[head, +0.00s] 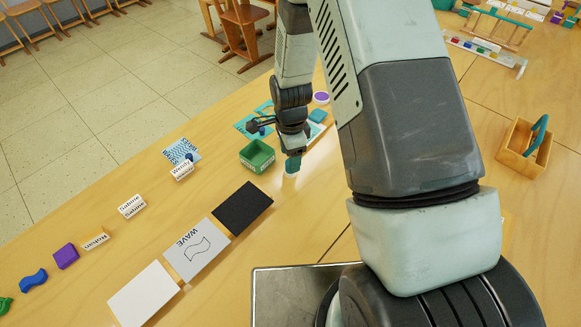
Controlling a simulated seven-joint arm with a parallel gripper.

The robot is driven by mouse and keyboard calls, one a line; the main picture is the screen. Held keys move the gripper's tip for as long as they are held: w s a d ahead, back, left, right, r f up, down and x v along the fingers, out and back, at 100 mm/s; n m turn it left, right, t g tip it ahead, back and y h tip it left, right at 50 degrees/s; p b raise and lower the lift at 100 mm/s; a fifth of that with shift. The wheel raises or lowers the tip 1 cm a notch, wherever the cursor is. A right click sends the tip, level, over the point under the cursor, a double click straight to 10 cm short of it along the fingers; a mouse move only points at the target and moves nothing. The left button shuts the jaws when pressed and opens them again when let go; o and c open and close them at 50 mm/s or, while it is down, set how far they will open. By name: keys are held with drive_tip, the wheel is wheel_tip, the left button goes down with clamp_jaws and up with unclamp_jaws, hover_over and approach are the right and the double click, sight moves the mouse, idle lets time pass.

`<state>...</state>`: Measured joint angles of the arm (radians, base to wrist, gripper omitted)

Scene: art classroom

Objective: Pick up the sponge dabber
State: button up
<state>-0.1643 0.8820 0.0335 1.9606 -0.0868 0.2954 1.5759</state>
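A small teal piece with a pale base, which looks like the sponge dabber (292,164), is at the lower end of my gripper (292,155) in the head view, just right of a green box. My gripper points down over the table. Its fingers are small and partly merged with the teal piece. I cannot tell whether they are shut on it or around it, nor whether the piece is touching the table.
The green open box (257,157) is close on the left. A black pad (242,208), a WAVE card (196,250) and a white card (144,297) lie nearer. Small blocks and word labels line the left edge. A wooden caddy (524,150) stands at right.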

wheel_tip(320, 180, down, 4)
drive_tip(key=shift+s+r, duration=0.1)
drive_tip(key=shift+r, duration=0.15)
drive_tip(key=c, duration=1)
drive_tip(key=shift+r, duration=0.1)
wheel_tip(320, 180, up, 10)
drive_tip(key=shift+f, duration=0.1)
